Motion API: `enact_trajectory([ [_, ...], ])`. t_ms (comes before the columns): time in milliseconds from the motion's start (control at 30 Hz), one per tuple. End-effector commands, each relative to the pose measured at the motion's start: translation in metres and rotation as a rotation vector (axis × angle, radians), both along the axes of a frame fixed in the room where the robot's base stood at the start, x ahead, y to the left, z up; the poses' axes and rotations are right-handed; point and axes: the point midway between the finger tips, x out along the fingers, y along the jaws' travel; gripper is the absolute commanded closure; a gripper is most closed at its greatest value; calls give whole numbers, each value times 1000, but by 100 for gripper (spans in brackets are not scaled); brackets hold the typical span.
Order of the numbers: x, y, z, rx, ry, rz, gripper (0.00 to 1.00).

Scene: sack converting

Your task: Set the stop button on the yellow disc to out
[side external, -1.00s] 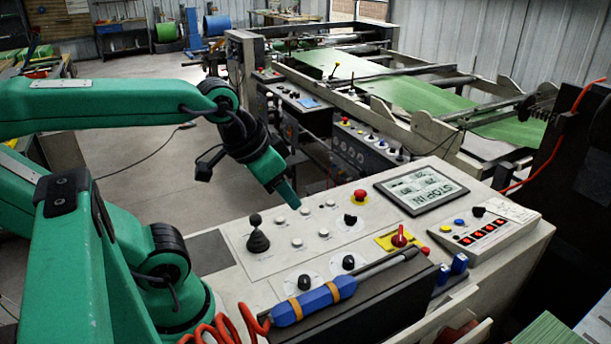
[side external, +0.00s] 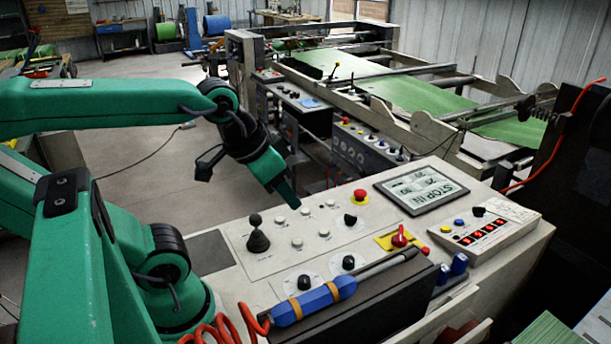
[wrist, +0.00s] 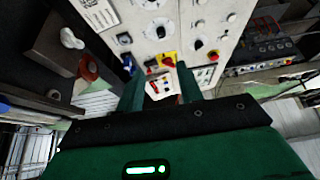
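The stop button (side external: 360,194) is a red mushroom head on a yellow disc (side external: 361,201), at the back of the sloped pale panel, left of the display. The button also shows small in the wrist view (wrist: 213,54). My gripper (side external: 293,203) hangs above the panel's back left edge, to the left of the button and apart from it. In the wrist view its two fingers (wrist: 162,84) stand apart with nothing held between them, so it is open.
A black joystick (side external: 257,236), several white buttons (side external: 297,225) and black knobs (side external: 348,262) stand on the panel. A red rotary switch (side external: 400,238) sits on a yellow square. A blue tool (side external: 315,300) lies at the front. Air above the panel is clear.

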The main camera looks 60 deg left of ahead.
Motion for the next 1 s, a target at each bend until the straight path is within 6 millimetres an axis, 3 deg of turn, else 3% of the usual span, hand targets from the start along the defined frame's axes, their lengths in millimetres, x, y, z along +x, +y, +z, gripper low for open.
enact_trajectory([
  [67,0,0,0,0,0,0,64],
  [200,1,0,1,0,1,0,43],
  [467,18,4,10,7,26,4,43],
  [1000,116,35,37,33,149,10,43],
])
